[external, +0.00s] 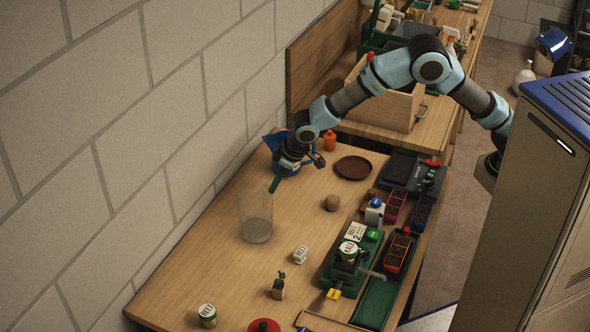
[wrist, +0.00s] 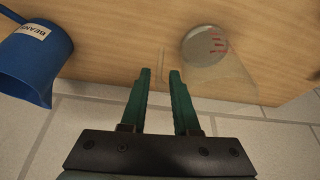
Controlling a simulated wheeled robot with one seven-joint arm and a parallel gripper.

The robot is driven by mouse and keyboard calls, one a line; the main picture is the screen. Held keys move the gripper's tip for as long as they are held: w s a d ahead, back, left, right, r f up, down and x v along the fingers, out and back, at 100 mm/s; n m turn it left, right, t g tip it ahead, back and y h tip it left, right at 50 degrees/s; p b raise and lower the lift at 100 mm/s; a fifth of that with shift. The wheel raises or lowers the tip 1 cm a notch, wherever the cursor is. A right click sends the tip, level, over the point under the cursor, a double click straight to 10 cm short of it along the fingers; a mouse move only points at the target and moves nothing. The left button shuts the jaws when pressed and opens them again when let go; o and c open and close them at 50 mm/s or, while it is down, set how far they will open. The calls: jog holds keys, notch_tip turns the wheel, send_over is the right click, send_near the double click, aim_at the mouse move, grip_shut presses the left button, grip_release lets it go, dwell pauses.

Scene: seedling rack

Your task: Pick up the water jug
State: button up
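The water jug (external: 256,222) appears to be the clear, see-through vessel standing upright near the wall side of the table. In the wrist view the clear jug (wrist: 208,58) is ahead and right of the fingers, with red marks on it. My gripper (external: 274,184) is just above and beside its rim in the external view. In the wrist view my gripper (wrist: 160,74) has its two green fingers apart, with nothing held between them. A faint clear edge, perhaps the handle, shows just ahead of the fingertips. I cannot tell whether they touch it.
A blue vessel labelled BEANS (wrist: 32,62) is left of my fingers; it stands behind my gripper in the external view (external: 277,146). A brown round plate (external: 353,167) and a small brown ball-like object (external: 332,203) are to the right.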

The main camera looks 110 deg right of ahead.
aim_at(266, 200)
jog(key=b+x, duration=0.2)
jog(key=x, duration=0.6)
jog(key=shift+w+d+f+b, duration=0.1)
jog(key=shift+w+f+b, duration=0.1)
jog(key=shift+b, duration=0.1)
jog(key=shift+r, duration=0.1)
grip_shut()
jog(key=shift+s, duration=0.15)
dwell(0.8)
